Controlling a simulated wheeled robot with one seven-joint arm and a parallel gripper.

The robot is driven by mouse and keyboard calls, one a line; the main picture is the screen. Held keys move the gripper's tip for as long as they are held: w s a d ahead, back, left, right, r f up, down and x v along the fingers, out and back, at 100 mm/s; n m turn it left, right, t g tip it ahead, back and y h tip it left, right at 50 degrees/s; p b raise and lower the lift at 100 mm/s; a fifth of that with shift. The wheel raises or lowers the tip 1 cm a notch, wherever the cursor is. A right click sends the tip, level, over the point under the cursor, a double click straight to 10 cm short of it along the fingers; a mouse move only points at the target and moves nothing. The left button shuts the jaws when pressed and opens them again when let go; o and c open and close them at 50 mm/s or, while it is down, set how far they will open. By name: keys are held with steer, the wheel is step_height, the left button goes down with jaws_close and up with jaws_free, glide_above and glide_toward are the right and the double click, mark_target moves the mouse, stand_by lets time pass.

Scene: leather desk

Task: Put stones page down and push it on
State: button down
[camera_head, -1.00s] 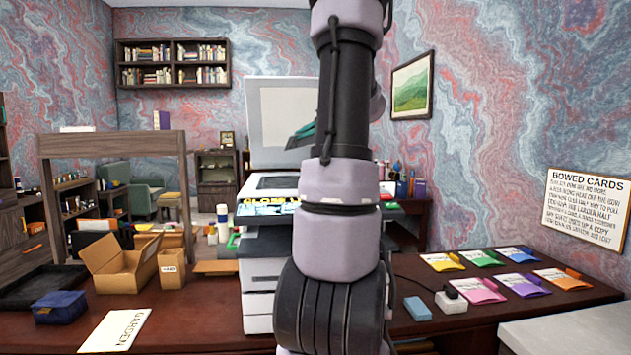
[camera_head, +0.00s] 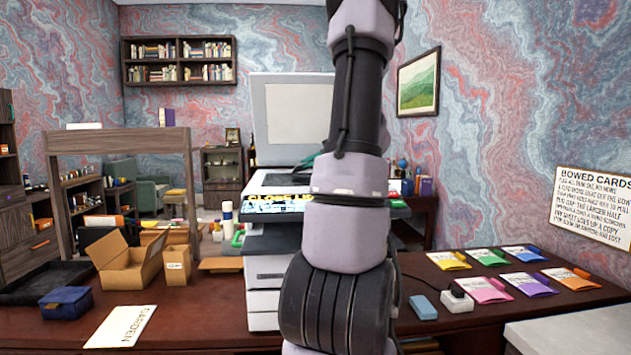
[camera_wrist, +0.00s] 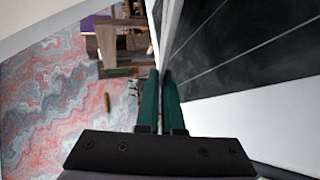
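The copier (camera_head: 268,277) stands on the desk with its pale lid (camera_head: 299,112) raised. Its dark glass (camera_head: 277,179) is partly hidden by my arm, and its front display (camera_head: 278,201) shows yellow letters like "CLOSE LI". My gripper (camera_head: 310,161) is over the glass, mostly hidden behind my arm. In the wrist view its green fingers (camera_wrist: 160,78) are together, with nothing visible between them. A dark lined surface (camera_wrist: 245,50) with a white border lies to their right. I cannot make out a stones page; a white page (camera_head: 122,327) lettered like "GARDEN" lies on the desk at front left.
Colored packets (camera_head: 487,290) lie in rows on the right of the desk. A blue block (camera_head: 424,307) and a white socket box (camera_head: 457,301) lie nearer. An open cardboard box (camera_head: 128,265), a dark tray (camera_head: 45,284) and a blue box (camera_head: 66,303) stand left.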

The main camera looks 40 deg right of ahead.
steer(key=shift+f, duration=0.1)
steer(key=c, duration=1.2)
jaws_free()
steer(key=shift+v, duration=4)
steer(key=s+r, duration=0.1)
steer(key=r, duration=0.3)
steer(key=s+r, duration=0.1)
steer(key=r, duration=0.2)
steer(key=shift+s+d, duration=0.35)
steer(key=shift+s, duration=0.05)
steer(key=shift+a, duration=0.1)
